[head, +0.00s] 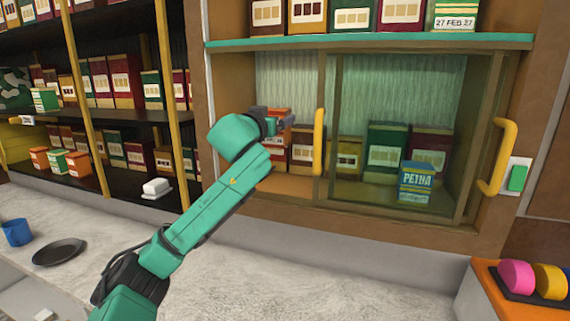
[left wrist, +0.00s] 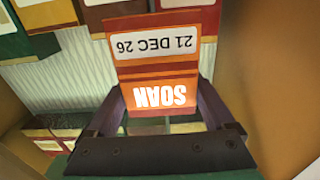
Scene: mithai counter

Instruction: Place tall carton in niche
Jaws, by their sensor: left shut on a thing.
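My left gripper (head: 271,124) is shut on an orange carton (head: 283,113) at the open left part of the glass-fronted niche (head: 270,184). In the left wrist view the carton (left wrist: 155,72) sits between the two fingers (left wrist: 165,105), its "SOAN" lettering and "21 DEC 26" label upside down in the picture. Other cartons stand behind it, and I cannot tell whether they touch it. The gripper partly hides the carton in the head view. My right gripper is not in view.
A yellow handle (head: 319,141) edges the glass pane right of the opening. Behind the glass stand dark cartons (head: 387,147) and a blue "PETHA" carton (head: 416,183). A teal shelf (head: 370,42) with boxes runs above. The niche floor's front left is clear.

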